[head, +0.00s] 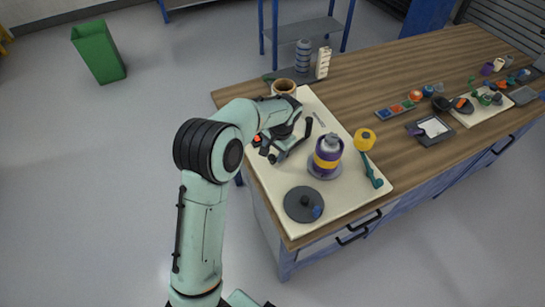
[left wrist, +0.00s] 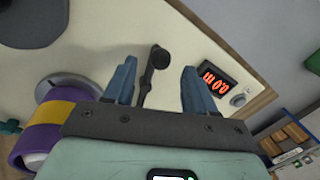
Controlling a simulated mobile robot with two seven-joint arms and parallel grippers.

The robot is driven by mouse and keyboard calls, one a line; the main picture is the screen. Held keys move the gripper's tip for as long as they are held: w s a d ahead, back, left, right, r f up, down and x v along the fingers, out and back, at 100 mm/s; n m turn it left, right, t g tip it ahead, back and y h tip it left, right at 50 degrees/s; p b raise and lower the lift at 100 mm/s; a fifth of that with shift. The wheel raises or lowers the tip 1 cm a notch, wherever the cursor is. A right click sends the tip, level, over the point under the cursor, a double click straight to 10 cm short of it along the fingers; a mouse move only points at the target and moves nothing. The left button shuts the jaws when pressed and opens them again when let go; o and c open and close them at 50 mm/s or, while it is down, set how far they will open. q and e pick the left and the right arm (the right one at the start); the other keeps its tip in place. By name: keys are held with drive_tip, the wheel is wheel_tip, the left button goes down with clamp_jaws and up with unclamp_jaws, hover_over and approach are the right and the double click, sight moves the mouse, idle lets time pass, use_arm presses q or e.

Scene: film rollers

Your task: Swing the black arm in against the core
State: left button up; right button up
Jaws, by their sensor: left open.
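The core (head: 328,157) is an upright purple roll with a yellow band on a grey round base, on a cream board. It also shows at the left edge of the left wrist view (left wrist: 45,135). The black arm (head: 308,127), with a rounded knob end, lies left of the core and apart from it. In the left wrist view the black arm (left wrist: 150,73) shows between my fingers, its lower part hidden by my gripper. My left gripper (head: 280,150) is open over the board, one finger (left wrist: 159,68) on each side of the arm. My right gripper is not in view.
A display with red digits (left wrist: 218,84) stands beside the gripper. A yellow roller (head: 364,139) on a teal arm (head: 371,170) is right of the core. A dark disc (head: 298,204) lies at the board's front. A brown cup (head: 284,87) stands behind. Trays (head: 430,131) lie farther right.

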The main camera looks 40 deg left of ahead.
sight(273, 155)
use_arm(q)
drive_tip(key=f, duration=0.2)
drive_tip(key=a+f, duration=0.1)
drive_tip(key=f, duration=0.1)
drive_tip(key=shift+f, duration=0.4)
clamp_jaws()
